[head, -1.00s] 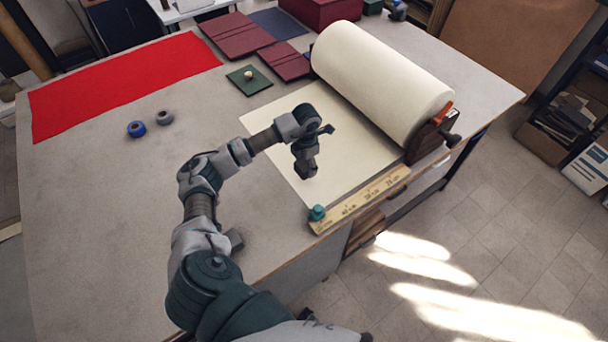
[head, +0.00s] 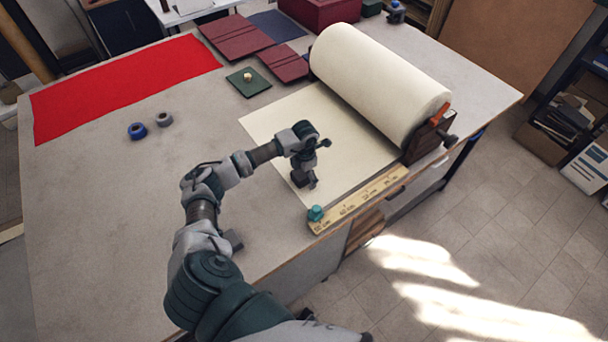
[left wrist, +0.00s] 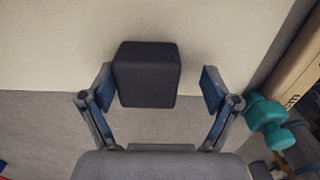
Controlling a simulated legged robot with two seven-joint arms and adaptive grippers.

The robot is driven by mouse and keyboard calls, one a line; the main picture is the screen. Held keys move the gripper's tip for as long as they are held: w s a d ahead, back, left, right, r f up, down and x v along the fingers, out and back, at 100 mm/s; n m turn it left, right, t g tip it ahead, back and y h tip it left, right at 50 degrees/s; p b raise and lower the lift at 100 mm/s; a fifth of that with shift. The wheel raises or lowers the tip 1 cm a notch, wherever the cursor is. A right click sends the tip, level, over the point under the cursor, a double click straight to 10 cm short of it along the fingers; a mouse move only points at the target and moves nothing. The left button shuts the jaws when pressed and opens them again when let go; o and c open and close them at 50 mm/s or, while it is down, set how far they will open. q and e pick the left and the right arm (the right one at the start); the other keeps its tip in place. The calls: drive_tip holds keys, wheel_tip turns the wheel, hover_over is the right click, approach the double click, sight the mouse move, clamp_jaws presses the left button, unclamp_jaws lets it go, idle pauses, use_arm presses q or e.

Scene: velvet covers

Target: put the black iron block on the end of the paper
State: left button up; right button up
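The black iron block (left wrist: 147,75) stands at the near end of the cream paper (left wrist: 60,45), across or very near its edge, in the left wrist view. My left gripper (left wrist: 158,92) is open around it. The left finger is at or very close to the block's side, and a clear gap separates the right finger from it. In the head view my left gripper (head: 307,183) is low over the paper's left end, with the dark block (head: 297,179) partly hidden beside it. The paper (head: 345,140) comes off a large roll (head: 380,80). My right gripper is out of view.
The table's left middle is clear.

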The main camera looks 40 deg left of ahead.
sight(302, 173)
use_arm(q)
drive_tip(key=shift+a, duration=0.35)
drive_tip(key=r, duration=0.4)
drive_tip(key=shift+w+a+b, duration=0.1)
drive_tip(key=shift+a+b, duration=0.1)
drive_tip(key=shift+b, duration=0.15)
wheel_tip(302, 173, up, 8)
drive_tip(key=shift+d+b, duration=0.25)
drive_tip(key=shift+b, duration=0.1)
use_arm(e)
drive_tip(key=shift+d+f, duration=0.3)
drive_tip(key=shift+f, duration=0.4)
use_arm(q)
drive_tip(key=shift+a+f, duration=0.1)
drive_tip(key=shift+a, duration=0.05)
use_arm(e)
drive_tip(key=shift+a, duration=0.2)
